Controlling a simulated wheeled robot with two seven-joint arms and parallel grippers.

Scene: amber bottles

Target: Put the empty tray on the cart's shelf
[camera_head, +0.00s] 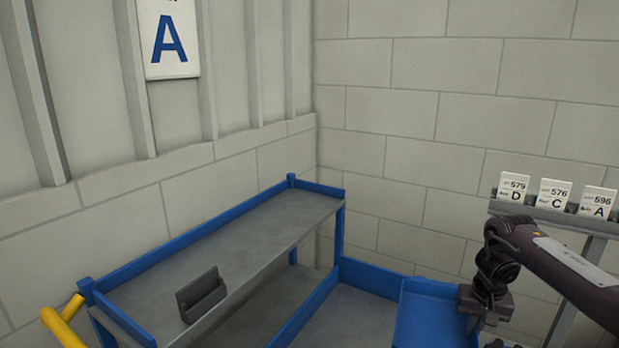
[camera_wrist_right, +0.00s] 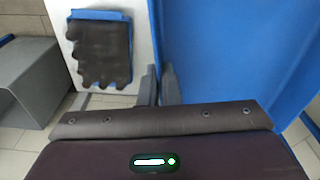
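The blue tray (camera_head: 428,312) is at the bottom right of the head view, partly cut off by the frame. It fills the right of the wrist view (camera_wrist_right: 235,50), and the part of its inside that shows is bare. My right gripper (camera_head: 473,322) is at the tray's right edge. In the wrist view its fingers (camera_wrist_right: 160,86) stand close on either side of the tray's wall and appear shut on it. The cart's grey upper shelf (camera_head: 255,240), with blue rims, is left of the tray. My left gripper is out of view.
A dark grey holder (camera_head: 202,295) sits on the shelf's near edge. A yellow handle (camera_head: 62,325) is at the cart's left end. Label cards (camera_head: 555,194) stand on a rail at right. The wrist view shows dark gloves (camera_wrist_right: 100,50) and a grey bin (camera_wrist_right: 35,80).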

